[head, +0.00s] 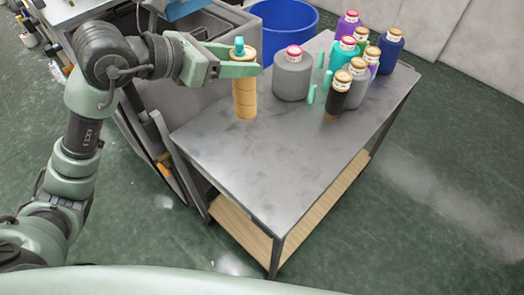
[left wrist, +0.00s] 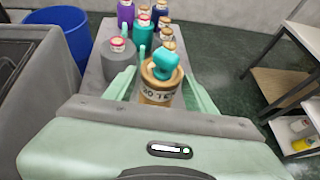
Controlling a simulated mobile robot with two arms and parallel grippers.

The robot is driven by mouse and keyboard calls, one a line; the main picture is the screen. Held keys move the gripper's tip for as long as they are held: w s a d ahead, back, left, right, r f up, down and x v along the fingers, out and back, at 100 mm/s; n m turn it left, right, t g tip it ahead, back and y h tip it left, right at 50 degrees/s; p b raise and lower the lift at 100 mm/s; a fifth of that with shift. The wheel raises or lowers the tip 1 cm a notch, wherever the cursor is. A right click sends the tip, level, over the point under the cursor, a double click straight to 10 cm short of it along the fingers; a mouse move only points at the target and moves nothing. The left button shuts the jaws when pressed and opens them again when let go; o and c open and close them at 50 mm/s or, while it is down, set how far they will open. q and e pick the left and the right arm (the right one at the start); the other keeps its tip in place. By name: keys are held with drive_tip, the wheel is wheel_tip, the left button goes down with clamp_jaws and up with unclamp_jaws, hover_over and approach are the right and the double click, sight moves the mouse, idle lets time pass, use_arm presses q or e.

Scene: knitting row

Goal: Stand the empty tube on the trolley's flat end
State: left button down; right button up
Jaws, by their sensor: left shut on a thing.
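The empty tube (head: 245,98) is a tan, ringed cylinder with a teal piece at its top. The trolley top around and in front of the tube is bare. My right gripper is not in view.
A grey yarn cone (head: 292,78) stands right of the tube. Green pegs (head: 312,94) rise beside it. Several coloured cones, including a black one (head: 338,95), crowd the far right. A blue bin (head: 285,20) and grey machine stand behind and left.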

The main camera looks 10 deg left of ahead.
use_arm(q)
drive_tip(key=shift+w+r+n+t+b, duration=0.35)
drive_tip(key=shift+w+r, duration=0.15)
drive_tip(key=shift+r, duration=0.25)
drive_tip(key=shift+w+f+y, duration=0.1)
drive_tip(key=shift+w+y, duration=0.05)
drive_tip(key=shift+y, duration=0.15)
wheel_tip(320, 180, down, 19)
drive_tip(key=shift+d+f+p, duration=0.15)
drive_tip(key=shift+p, duration=0.15)
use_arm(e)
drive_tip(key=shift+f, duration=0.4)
use_arm(q)
drive_tip(key=shift+f, duration=0.1)
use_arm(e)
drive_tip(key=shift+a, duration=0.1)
use_arm(q)
drive_tip(key=c, duration=0.5)
unclamp_jaws()
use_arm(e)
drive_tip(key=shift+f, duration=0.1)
